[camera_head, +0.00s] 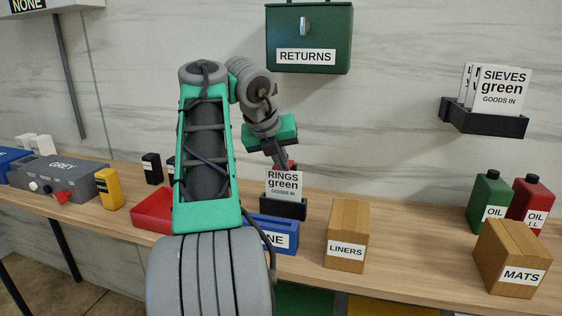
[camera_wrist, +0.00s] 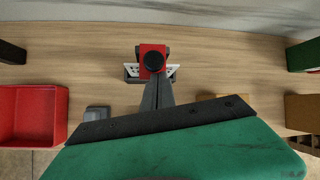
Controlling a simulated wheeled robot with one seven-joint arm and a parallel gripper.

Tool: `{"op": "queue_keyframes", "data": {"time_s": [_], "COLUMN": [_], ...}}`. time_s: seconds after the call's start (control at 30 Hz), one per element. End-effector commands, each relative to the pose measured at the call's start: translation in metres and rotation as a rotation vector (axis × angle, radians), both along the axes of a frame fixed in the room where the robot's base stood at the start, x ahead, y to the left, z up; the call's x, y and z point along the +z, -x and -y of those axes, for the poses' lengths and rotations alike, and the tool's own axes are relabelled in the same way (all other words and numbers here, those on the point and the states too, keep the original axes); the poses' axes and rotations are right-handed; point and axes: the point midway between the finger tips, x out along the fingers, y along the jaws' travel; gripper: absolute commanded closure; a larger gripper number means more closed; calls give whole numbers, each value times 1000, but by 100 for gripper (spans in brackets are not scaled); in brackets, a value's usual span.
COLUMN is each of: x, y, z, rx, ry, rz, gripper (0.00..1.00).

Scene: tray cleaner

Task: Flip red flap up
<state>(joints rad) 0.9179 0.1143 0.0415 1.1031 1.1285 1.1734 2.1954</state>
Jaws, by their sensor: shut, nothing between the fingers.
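A small red flap (camera_head: 62,197) sticks out from the front of the grey box (camera_head: 75,177) marked GREY, at the far left of the bench. It appears to hang out and downward; its exact angle is too small to tell. The flap is outside the wrist view.
A red tray (camera_head: 152,211) and a yellow bottle (camera_head: 108,189) stand between the grey box and my arm. A blue bin (camera_head: 275,222), a LINERS box (camera_head: 347,225) and a MATS box (camera_head: 512,250) stand along the front. A green RETURNS box (camera_head: 310,35) hangs above.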

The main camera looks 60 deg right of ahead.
Motion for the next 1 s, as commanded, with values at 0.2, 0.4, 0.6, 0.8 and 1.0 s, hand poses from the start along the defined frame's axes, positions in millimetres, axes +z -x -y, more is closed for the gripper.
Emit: {"op": "queue_keyframes", "data": {"time_s": [0.2, 0.4, 0.6, 0.8, 1.0], "x": [8, 7, 10, 20, 31], "y": [0, -1, 0, -1, -2], "z": [2, 3, 4, 7, 13], "rx": [-1, -1, -1, -1, -1], "ry": [-34, -60, -89, -149, -250], "rz": [-8, -11, -16, -26, -42], "gripper": [100, 100, 100, 100, 100]}}
